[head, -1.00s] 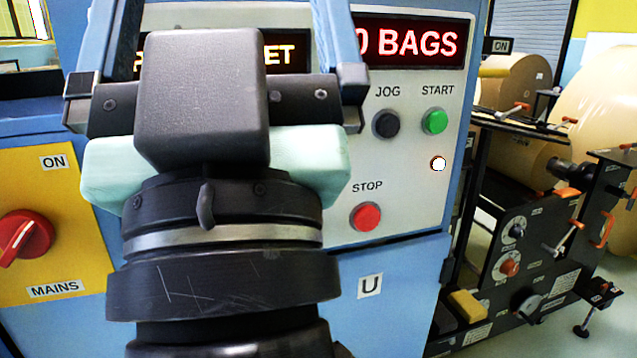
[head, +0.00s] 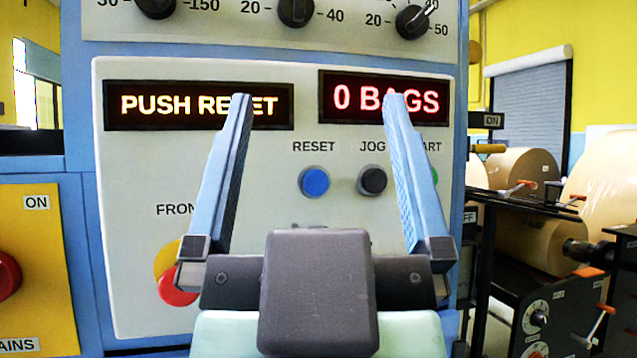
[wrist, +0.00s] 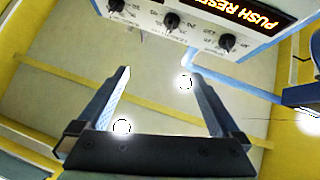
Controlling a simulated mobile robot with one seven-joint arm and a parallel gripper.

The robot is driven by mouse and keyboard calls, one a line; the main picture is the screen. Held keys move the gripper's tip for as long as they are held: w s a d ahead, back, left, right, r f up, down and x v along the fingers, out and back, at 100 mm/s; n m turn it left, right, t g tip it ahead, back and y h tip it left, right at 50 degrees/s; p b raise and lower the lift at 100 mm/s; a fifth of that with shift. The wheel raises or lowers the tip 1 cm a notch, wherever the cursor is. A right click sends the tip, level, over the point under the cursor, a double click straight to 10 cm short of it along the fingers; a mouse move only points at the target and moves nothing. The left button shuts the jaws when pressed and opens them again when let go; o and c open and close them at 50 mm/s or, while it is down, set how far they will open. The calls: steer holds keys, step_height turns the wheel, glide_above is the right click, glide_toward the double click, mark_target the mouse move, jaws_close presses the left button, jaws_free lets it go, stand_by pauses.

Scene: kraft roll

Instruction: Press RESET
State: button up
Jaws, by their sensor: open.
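The blue RESET button (head: 314,182) is on the pale control panel (head: 130,220) in the head view, under its RESET label. My gripper (head: 318,105) is open and empty, its two blue fingers pointing up in front of the panel. The RESET button shows in the gap between the fingers, with the black JOG button (head: 372,181) to its right. A display reads PUSH RESET (head: 165,104), partly covered by the left finger. The wrist view shows the open fingers and the display (wrist: 238,14) at the top, but not the button.
A red knob on yellow (head: 178,290) sits behind the left finger. The right finger mostly covers the green START button (head: 434,182). Black dials (head: 296,10) line the panel above. The yellow MAINS panel (head: 40,250) is at left, brown paper rolls (head: 525,170) at right.

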jaws_close()
stand_by(0.5)
stand_by(1.3)
